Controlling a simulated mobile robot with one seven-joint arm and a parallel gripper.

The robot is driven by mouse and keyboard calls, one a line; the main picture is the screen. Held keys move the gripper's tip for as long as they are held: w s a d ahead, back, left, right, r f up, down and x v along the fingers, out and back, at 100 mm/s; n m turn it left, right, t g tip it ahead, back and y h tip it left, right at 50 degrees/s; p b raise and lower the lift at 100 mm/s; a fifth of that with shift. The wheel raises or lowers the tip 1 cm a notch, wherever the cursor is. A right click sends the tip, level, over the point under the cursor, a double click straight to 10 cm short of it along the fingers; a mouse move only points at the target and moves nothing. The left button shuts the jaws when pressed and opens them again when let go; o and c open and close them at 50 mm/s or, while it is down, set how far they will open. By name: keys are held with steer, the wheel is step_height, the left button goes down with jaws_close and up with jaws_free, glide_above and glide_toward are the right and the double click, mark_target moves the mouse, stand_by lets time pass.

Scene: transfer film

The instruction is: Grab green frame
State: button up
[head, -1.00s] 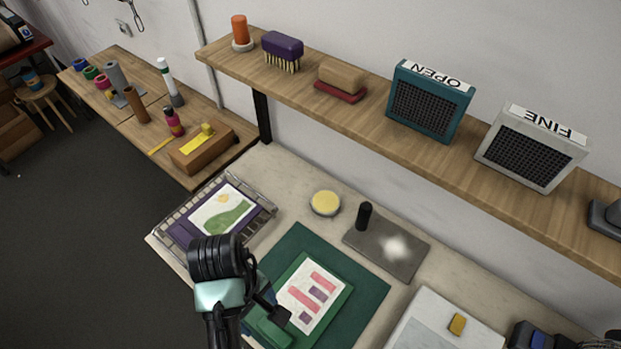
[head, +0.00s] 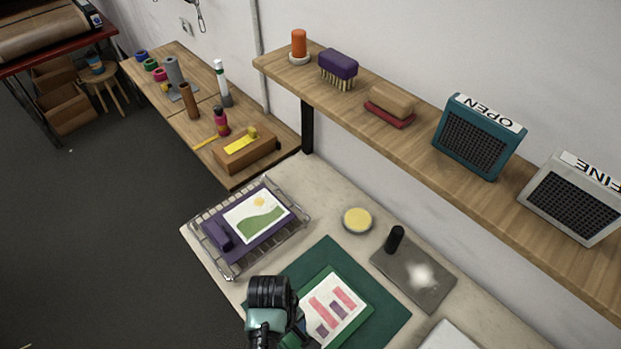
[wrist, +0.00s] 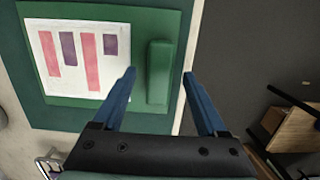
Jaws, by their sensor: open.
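The green frame (wrist: 150,24) is a flat green board with a raised green handle (wrist: 159,80) on one side. A white print (wrist: 75,55) with pink and purple bars lies on it. In the head view the print (head: 336,303) shows on the frame, which rests on a darker green mat (head: 385,315). My gripper (wrist: 159,76) is open and empty. In the wrist view its blue fingers stand on either side of the handle; I cannot tell their height. In the head view my arm hides the handle side.
A wire rack (head: 232,272) holding a purple frame (head: 262,237) stands left of the mat. A yellow round tin (head: 357,220) and a grey plate (head: 415,280) with a black knob (head: 395,238) lie behind. A wooden shelf (head: 420,150) overhangs the bench's back.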

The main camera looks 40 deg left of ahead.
steer(key=shift+d+f, duration=0.1)
steer(key=shift+f, duration=0.85)
steer(key=shift+f, duration=0.2)
jaws_close()
